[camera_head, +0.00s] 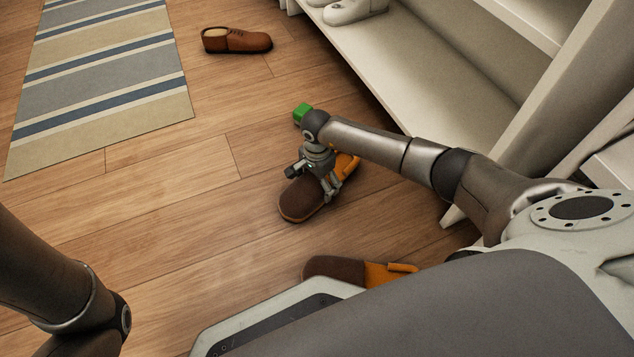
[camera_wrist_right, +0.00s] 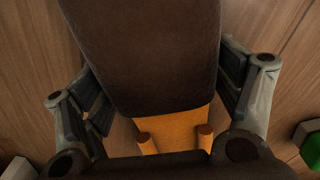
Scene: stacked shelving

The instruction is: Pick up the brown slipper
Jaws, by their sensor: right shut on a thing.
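The brown slipper (camera_head: 303,199), with a dark brown front and an orange inside, is in the middle of the wooden floor. My right gripper (camera_head: 327,188) is shut on it, with its fingers on both sides of the slipper. In the right wrist view, the dark upper of the slipper (camera_wrist_right: 145,50) and its orange inside (camera_wrist_right: 178,128) lie between the fingers (camera_wrist_right: 165,92). I cannot tell whether the slipper touches the floor. A second, similar slipper (camera_head: 337,268) lies closer to me, partly hidden by my base. My left gripper is out of view.
A white shelf unit (camera_head: 440,75) with pale shoes (camera_head: 350,10) stands at the right. Floor left of the gripper is clear.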

